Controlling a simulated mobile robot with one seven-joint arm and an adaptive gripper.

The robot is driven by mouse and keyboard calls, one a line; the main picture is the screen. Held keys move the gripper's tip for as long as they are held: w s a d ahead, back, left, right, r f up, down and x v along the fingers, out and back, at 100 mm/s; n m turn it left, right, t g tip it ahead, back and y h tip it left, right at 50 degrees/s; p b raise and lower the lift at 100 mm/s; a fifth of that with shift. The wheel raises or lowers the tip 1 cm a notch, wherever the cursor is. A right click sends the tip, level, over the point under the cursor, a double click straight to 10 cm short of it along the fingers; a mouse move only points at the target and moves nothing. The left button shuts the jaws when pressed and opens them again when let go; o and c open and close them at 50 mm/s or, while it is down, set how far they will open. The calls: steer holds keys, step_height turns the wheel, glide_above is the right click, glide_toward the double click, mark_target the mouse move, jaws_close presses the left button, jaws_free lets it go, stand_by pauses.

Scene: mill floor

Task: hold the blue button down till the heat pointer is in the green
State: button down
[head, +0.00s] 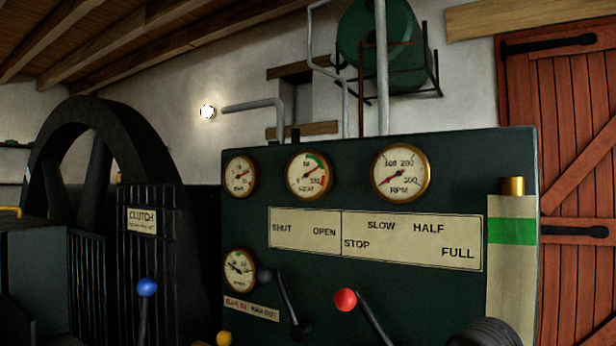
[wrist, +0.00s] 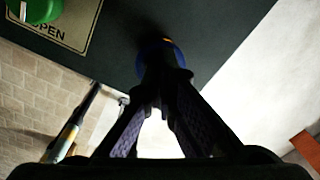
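The heat gauge (head: 309,176) is the middle dial in the top row of the dark green panel in the head view. It has a green band at its upper right and a red band lower right. Its thin pointer is too small to read surely against the green. In the wrist view a round blue button (wrist: 141,62) sits on a dark panel, mostly hidden behind my fingertips. My gripper (wrist: 160,66) has its fingers together, with tips over the button. They look in contact, but how far the button is pressed is hidden.
The panel (head: 380,265) also has a red-knobbed lever (head: 345,300), a dark lever (head: 288,305) and an RPM dial (head: 400,173). A blue-knobbed lever (head: 147,288) stands left by the clutch housing.

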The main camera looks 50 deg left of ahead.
steer(key=shift+r+p, duration=1.7)
steer(key=shift+r, duration=0.95)
